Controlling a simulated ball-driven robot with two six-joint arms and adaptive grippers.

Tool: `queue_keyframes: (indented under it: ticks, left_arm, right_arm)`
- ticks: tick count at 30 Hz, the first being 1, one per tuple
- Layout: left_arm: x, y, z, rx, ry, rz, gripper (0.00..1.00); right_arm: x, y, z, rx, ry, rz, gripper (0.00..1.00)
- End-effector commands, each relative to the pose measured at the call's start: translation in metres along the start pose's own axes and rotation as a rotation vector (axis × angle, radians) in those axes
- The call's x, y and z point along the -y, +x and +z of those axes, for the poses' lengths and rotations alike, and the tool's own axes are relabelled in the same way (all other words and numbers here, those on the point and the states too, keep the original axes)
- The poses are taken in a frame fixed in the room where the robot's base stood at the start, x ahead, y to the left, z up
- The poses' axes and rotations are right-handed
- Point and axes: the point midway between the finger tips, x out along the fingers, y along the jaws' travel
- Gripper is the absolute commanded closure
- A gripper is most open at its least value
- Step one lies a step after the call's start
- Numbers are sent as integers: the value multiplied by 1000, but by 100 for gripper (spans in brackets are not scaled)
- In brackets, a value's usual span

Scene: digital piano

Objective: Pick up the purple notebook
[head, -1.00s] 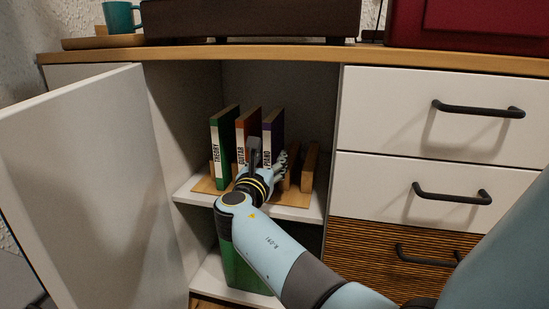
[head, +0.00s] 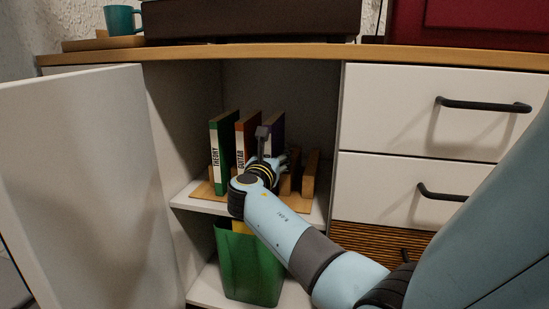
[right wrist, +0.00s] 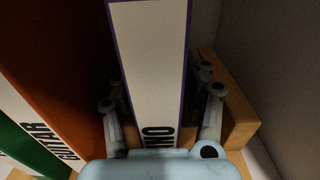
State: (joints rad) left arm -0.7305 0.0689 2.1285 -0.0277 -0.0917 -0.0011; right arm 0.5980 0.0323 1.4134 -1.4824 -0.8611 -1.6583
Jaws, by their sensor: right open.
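The purple notebook (head: 278,124) stands upright on the cabinet shelf, at the right end of a row of books in a wooden rack. In the head view my right gripper (head: 272,158) is in front of it and hides most of its spine. In the right wrist view its white spine with purple edges (right wrist: 150,65) runs between the two fingers of my right gripper (right wrist: 161,85). The gripper is open, with one finger on each side of the notebook. I cannot tell whether either finger touches it. My left gripper is not in view.
An orange-brown guitar book (head: 241,140) stands close on the left, then a green theory book (head: 222,150). The wooden rack (head: 311,172) has empty room at right. An open white door (head: 75,180) is left, drawers (head: 440,130) right, a green bin (head: 250,270) below.

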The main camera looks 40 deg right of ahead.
Motion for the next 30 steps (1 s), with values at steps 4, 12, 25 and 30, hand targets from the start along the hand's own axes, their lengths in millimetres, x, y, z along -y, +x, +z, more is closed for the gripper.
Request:
queue_keyframes:
  ticks: [4, 12, 25, 30]
  left_arm:
    - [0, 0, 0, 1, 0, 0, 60]
    - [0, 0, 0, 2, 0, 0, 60]
    - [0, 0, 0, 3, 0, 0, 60]
    - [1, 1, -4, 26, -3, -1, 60]
  right_arm:
    - [0, 0, 0, 0, 0, 0, 60]
    - [0, 0, 0, -1, 0, 0, 95]
    - [0, 0, 0, 0, 0, 0, 100]
    - [1, 1, 4, 1, 1, 1, 100]
